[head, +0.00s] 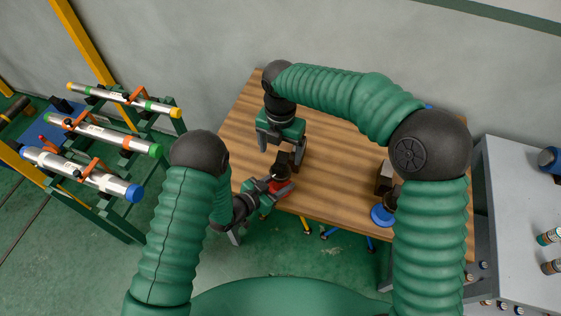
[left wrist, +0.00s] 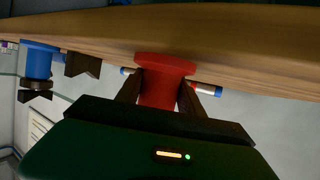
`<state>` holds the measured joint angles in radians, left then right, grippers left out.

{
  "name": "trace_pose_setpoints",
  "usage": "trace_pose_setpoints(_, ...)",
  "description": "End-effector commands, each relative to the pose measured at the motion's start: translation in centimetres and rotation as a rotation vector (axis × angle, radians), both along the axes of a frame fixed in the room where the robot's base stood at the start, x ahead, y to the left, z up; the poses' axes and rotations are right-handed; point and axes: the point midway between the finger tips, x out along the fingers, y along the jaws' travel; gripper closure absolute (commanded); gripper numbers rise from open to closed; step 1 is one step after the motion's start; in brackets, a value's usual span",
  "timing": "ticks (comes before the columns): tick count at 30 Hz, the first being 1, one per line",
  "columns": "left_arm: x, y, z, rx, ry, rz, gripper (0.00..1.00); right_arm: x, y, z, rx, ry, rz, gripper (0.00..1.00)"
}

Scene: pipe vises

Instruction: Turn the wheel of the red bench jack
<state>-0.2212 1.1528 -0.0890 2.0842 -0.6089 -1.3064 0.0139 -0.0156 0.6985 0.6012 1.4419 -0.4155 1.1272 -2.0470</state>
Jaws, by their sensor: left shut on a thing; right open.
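The red bench jack's red part, which looks like its wheel (head: 283,188), is at the front edge of the wooden bench. In the left wrist view the flared red wheel (left wrist: 163,78) stands between the two dark fingers of my left gripper (left wrist: 160,95), which is shut on it. In the head view my left gripper (head: 270,192) reaches it from the front left and partly hides it. A dark block of the jack (head: 292,160) sits just behind. My right gripper (head: 281,149) is open, pointing down over the bench beside that block; whether it touches is unclear.
A blue jack (head: 383,215) with a dark block is farther right on the bench edge (head: 335,205); it also shows in the left wrist view (left wrist: 38,62). A rack of pipes (head: 95,175) stands left. A grey table (head: 515,220) stands right. The bench's middle is clear.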

Motion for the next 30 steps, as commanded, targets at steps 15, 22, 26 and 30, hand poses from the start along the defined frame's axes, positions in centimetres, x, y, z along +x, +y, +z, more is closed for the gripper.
trace_pose_setpoints(15, -0.3, 0.2, -0.7, 0.012, 0.015, 0.001, 1.0, 0.0, 0.0, 2.6, 0.0, 0.001, -0.007, 0.19)
trace_pose_setpoints(22, -0.3, 0.2, -0.7, 0.012, 0.015, 0.001, 1.0, -0.3, 0.0, 2.1, -0.011, 0.012, -0.384, 0.19)
trace_pose_setpoints(26, -0.3, 0.2, -0.7, 0.012, 0.015, 0.001, 1.0, -0.4, 0.0, 1.8, -0.022, 0.017, -0.828, 0.19)
trace_pose_setpoints(30, -0.3, 0.2, -0.7, 0.012, 0.015, 0.001, 1.0, -0.5, -0.1, 1.6, -0.034, 0.014, -1.325, 0.19)
